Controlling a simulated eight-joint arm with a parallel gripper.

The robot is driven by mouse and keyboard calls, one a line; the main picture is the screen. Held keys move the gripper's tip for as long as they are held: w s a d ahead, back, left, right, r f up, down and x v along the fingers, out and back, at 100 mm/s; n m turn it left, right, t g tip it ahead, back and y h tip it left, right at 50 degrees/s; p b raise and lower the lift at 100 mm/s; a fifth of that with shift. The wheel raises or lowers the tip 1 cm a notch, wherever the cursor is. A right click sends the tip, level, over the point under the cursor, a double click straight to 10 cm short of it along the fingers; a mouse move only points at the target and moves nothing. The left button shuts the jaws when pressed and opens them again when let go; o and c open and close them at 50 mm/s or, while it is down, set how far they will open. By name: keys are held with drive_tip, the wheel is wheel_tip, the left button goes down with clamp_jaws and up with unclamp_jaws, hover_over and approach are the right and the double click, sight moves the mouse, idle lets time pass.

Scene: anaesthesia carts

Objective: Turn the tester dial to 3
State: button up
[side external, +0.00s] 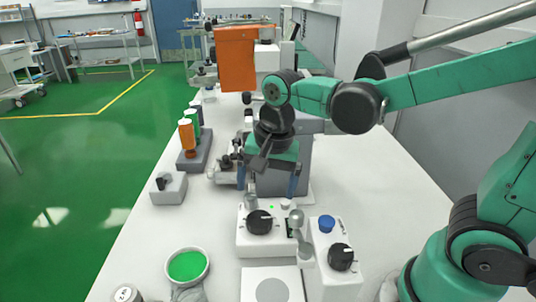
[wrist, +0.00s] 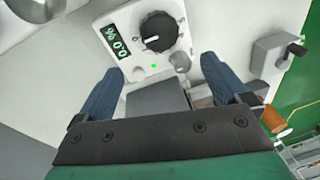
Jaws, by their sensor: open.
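A white box (wrist: 116,20) with a black dial (wrist: 159,31), a green display that appears to read 0.0 % and a small green light fills the upper middle of the wrist view. The dial carries a white pointer mark. In the side external view this box (side external: 243,244) and its black dial (side external: 259,222) stand in the middle foreground. My gripper (side external: 266,192) is open, its two blue fingers apart and pointing down, a little behind and above the box. In the wrist view the fingers (wrist: 163,66) show below the dial, with nothing held between them.
Right of the box stands a second white unit (side external: 340,284) with a blue button (side external: 327,224) and another black knob (side external: 341,257). A green-filled bowl (side external: 188,265) sits front left. A grey box (side external: 168,190) and a rack of vials (side external: 190,155) stand left.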

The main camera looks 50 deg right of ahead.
sight(259, 218)
drive_tip(key=m+g, duration=0.1)
drive_tip(key=a+f+m, duration=0.1)
drive_tip(key=m, duration=0.1)
drive_tip(key=shift+w+a+f+g, duration=0.1)
drive_tip(key=shift+w+f+g, duration=0.2)
drive_tip(key=shift+w+g, duration=0.1)
drive_tip(key=shift+m, duration=0.3)
drive_tip(key=shift+f, duration=2.8)
drive_tip(key=shift+c, duration=0.2)
drive_tip(key=c, duration=1.2)
